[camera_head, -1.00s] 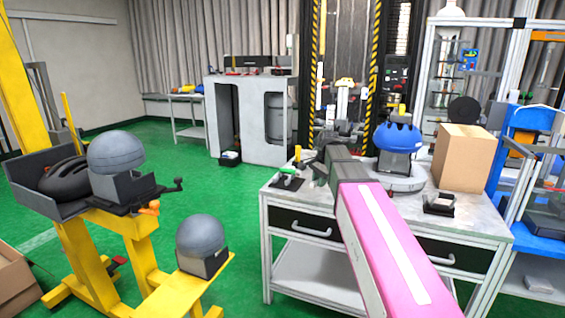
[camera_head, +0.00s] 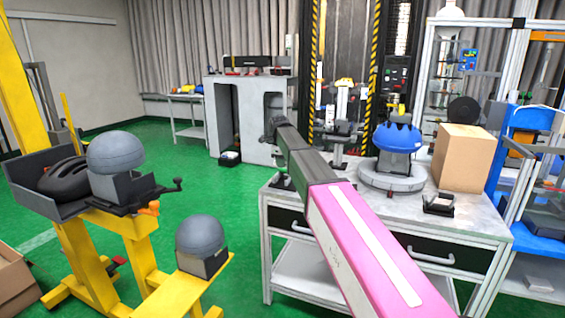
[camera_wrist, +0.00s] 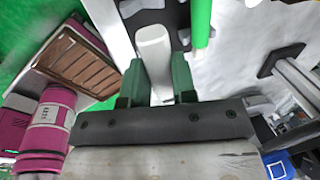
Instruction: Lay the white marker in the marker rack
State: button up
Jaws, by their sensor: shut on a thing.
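In the wrist view, my gripper (camera_wrist: 156,80) has its green fingers shut on the white marker (camera_wrist: 153,48). The marker sticks out beyond the fingertips, and its lower part is hidden between them. A green marker (camera_wrist: 201,22) shows just beyond and to the right, with dark pieces (camera_wrist: 178,16) beside it that may be part of the marker rack. In the head view, a small dark piece (camera_head: 281,183) at the worktable's left end may be the rack, mostly hidden by my arm. My fingers and the white marker cannot be made out there.
The grey worktable (camera_head: 330,196) carries a blue-topped device (camera_head: 397,138), a cardboard box (camera_head: 464,157) and a small black tray (camera_head: 439,204). A yellow stand (camera_head: 150,228) with round grey-topped items is at left. Green floor (camera_head: 225,195) lies open between the stand and the worktable.

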jog(key=shift+f, duration=2.85)
jog(key=shift+f, duration=0.15)
jog(key=o, duration=0.9)
jog(key=shift+r, duration=3.5)
jog(key=shift+s, duration=0.1)
